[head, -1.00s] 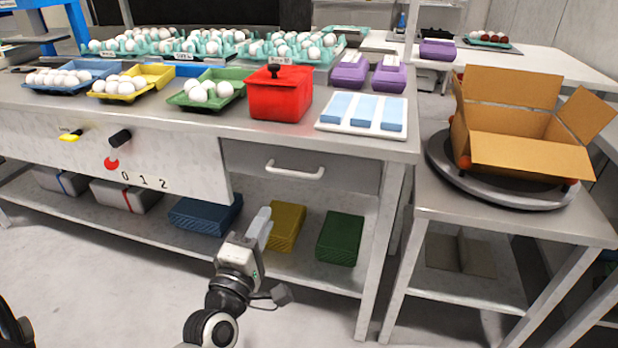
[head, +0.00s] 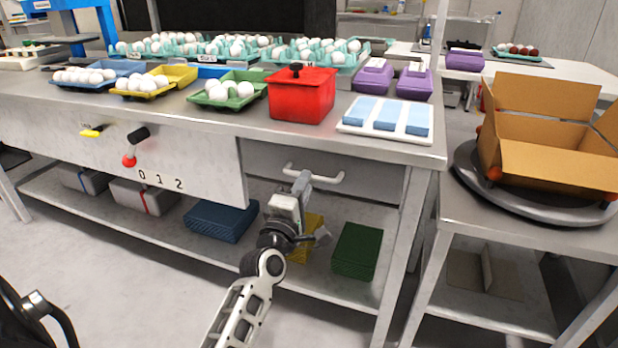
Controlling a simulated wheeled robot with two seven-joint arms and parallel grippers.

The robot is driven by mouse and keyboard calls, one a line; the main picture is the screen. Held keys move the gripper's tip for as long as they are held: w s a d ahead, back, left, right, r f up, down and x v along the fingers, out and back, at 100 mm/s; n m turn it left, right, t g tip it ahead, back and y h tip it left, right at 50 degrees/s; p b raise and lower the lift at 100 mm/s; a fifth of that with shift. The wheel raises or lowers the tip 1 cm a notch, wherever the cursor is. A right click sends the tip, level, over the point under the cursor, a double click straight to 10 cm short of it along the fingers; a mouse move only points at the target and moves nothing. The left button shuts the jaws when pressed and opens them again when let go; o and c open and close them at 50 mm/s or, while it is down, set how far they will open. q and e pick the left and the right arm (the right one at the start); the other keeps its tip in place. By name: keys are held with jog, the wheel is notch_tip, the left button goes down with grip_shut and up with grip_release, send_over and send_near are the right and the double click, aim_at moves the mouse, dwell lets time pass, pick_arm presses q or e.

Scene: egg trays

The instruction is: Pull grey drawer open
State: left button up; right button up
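The grey drawer (head: 365,172) sits under the right end of the steel worktable, with a white bar handle (head: 327,178) across its front. It looks shut. My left gripper (head: 302,180) is raised in front of the drawer, with its fingertips at the left part of the handle and overlapping it in the picture. I cannot tell whether the fingers touch or enclose the handle, nor whether they are open. My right gripper is not clearly in view; only a dark part of my body shows at the lower left.
A red box (head: 300,98), a white tray with blue blocks (head: 362,139) and egg trays stand on the worktable above. Yellow, blue (head: 221,220) and green (head: 357,250) stacks lie on the lower shelf. A cardboard box (head: 548,145) stands on the right table.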

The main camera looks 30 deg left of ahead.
pick_arm(q)
jog(key=shift+x, duration=1.75)
grip_shut()
